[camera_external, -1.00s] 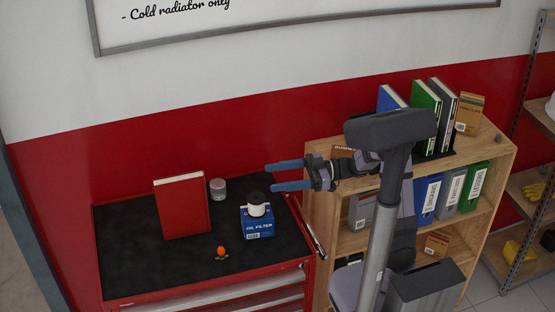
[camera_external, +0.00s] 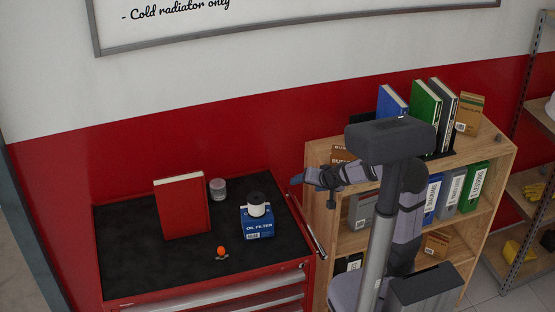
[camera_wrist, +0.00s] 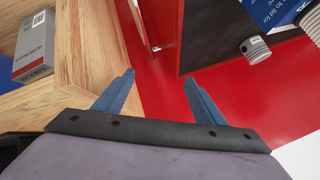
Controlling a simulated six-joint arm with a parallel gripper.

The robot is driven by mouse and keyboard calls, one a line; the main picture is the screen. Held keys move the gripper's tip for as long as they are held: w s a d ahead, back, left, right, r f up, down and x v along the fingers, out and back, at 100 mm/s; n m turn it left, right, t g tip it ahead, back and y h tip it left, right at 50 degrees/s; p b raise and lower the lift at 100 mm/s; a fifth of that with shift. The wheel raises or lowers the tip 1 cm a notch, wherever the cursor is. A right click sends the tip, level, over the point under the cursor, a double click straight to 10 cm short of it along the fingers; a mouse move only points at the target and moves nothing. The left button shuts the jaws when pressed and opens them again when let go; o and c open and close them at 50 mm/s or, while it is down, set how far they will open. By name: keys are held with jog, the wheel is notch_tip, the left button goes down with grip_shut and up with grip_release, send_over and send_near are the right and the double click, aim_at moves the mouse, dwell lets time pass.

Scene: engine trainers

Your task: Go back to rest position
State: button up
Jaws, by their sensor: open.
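My gripper (camera_wrist: 158,88) is open, with two blue fingers apart and nothing between them in the wrist view. In the external view my gripper (camera_external: 297,180) is seen nearly end-on, just left of the shelf's upper left corner and right of the tool cabinet (camera_external: 125,262). A red book (camera_external: 182,207) stands upright on the cabinet's black top. A blue oil filter box (camera_external: 257,224) with a white and black cylinder (camera_external: 257,206) on it stands to its right. My gripper touches none of these.
A wooden bookshelf (camera_external: 312,225) with binders and boxes stands close beside my arm. A grey box (camera_wrist: 34,45) on it shows in the wrist view. A small jar (camera_external: 217,188) and an orange-topped item (camera_external: 221,252) are on the cabinet. The red wall (camera_external: 60,190) is behind.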

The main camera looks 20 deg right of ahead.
jog(key=s+d+f+n+g+p, duration=0.1)
jog(key=s+d+f+g, duration=0.1)
jog(key=s, duration=0.5)
jog(key=s+d+f+n+g+h+p, duration=0.1)
jog(key=s+d+f+n+g, duration=0.1)
jog(key=s, duration=0.5)
jog(key=s+d+f+n+g+h+p, duration=0.1)
jog(key=s+d+f+g, duration=0.3)
jog(key=s, duration=0.3)
jog(key=shift+s+d+g, duration=0.35)
jog(key=shift+d+g, duration=0.15)
jog(key=shift+d, duration=0.15)
